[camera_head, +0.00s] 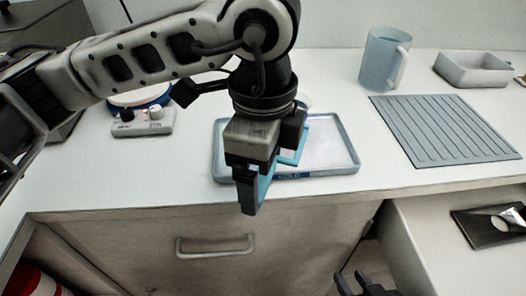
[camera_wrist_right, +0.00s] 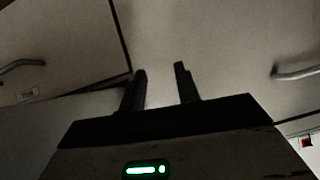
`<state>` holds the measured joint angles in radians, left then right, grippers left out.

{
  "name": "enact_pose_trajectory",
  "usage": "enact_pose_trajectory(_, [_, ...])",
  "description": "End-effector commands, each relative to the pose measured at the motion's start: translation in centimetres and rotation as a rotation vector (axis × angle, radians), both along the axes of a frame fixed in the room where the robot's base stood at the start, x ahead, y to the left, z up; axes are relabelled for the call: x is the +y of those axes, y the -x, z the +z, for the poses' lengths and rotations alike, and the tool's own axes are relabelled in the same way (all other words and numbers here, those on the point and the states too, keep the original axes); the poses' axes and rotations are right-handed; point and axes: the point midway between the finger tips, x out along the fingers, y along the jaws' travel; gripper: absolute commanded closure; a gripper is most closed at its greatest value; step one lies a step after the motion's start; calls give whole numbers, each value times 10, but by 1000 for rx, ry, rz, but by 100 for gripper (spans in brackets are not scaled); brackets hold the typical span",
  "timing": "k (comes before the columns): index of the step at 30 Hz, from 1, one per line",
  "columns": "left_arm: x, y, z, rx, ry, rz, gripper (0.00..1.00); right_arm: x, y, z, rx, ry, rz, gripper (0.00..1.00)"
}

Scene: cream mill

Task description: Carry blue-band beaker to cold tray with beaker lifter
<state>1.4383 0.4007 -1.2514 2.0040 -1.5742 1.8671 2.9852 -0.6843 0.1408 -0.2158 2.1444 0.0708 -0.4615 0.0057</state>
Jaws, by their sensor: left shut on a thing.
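My left gripper (camera_head: 247,190) hangs over the front of the cold tray (camera_head: 340,153), shut on a light-blue tool, which looks like the beaker lifter (camera_head: 265,185). Part of the lifter reaches over the tray; the rest is hidden by my gripper. A pale round rim (camera_head: 305,101) peeks out behind my left wrist; I cannot tell whether it is the beaker. No blue-banded beaker shows clearly. My right gripper (camera_head: 362,283) is low in front of the counter, open and empty; its parted fingers also show in the right wrist view (camera_wrist_right: 161,88).
A hotplate (camera_head: 143,122) with a blue-edged round top stands left, partly behind my left arm. A blue jug (camera_head: 382,60), grey ribbed mat (camera_head: 445,130) and grey bin (camera_head: 472,70) are at right. A drawer handle (camera_head: 215,250) projects below the counter edge.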

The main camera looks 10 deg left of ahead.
Motion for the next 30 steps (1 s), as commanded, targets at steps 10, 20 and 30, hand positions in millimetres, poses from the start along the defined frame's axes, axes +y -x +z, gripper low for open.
enact_pose_trajectory(10, [0,8,6,1,2,-1,38,-3,2,11,17,37,8,68])
enact_pose_trajectory(20, [0,12,4,3,4,-3,38,-5,3,12,24,55,12,68])
enact_pose_trajectory(30, [1,13,6,3,2,-3,38,-6,3,16,27,57,11,68])
